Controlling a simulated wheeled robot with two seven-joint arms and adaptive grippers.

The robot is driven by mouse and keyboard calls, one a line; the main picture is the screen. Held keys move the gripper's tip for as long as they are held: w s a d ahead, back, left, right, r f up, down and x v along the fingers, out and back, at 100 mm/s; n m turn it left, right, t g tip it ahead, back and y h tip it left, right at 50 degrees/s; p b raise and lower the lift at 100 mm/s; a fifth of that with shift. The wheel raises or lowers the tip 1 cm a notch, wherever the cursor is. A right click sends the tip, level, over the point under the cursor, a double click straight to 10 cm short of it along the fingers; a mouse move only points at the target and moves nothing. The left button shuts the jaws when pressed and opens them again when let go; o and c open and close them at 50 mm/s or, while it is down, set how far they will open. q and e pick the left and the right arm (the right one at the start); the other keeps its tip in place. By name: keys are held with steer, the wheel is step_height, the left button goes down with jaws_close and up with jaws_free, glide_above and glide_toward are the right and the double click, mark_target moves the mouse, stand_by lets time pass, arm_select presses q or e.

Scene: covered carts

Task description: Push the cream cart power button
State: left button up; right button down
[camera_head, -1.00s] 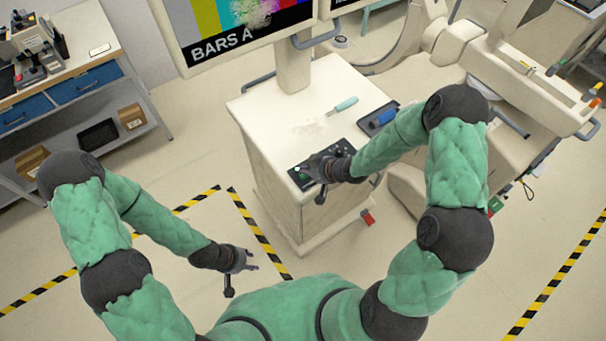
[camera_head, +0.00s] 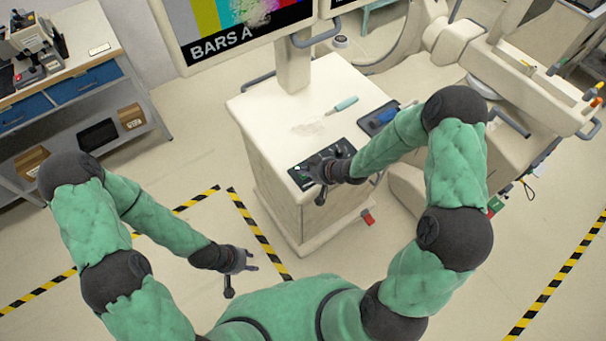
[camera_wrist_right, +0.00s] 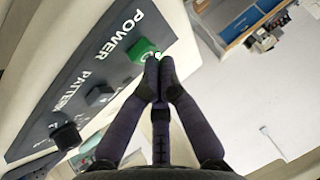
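The cream cart (camera_head: 258,113) stands in front of me with a dark control panel near its front edge; the panel (camera_wrist_right: 75,85) is labelled POWER and PATTERN in the right wrist view. The green power button (camera_wrist_right: 143,50) is lit and sits beside the POWER label. My right gripper (camera_wrist_right: 158,62) has its fingertips together, at or right over the near edge of the button; I cannot tell whether they touch it. In the head view the right gripper (camera_head: 303,172) is over the panel. My left gripper (camera_head: 252,260) is open and empty above the floor, left of the cart.
A screwdriver (camera_head: 342,106) with a teal handle, a clear bag (camera_head: 308,127) and a dark tray (camera_head: 379,118) lie on the cart top. A monitor (camera_head: 230,30) rises behind. Dark knobs (camera_wrist_right: 99,95) sit beside the button.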

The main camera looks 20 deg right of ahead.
mark_target(305, 176)
steer(key=shift+f, duration=0.2)
stand_by(0.5)
steer(key=shift+r, duration=0.1)
steer(key=shift+r+p, duration=0.5)
steer(key=shift+r, duration=0.1)
steer(key=shift+r, duration=0.1)
step_height(305, 176, up, 6)
steer(key=p, duration=0.5)
steer(key=shift+f, duration=0.2)
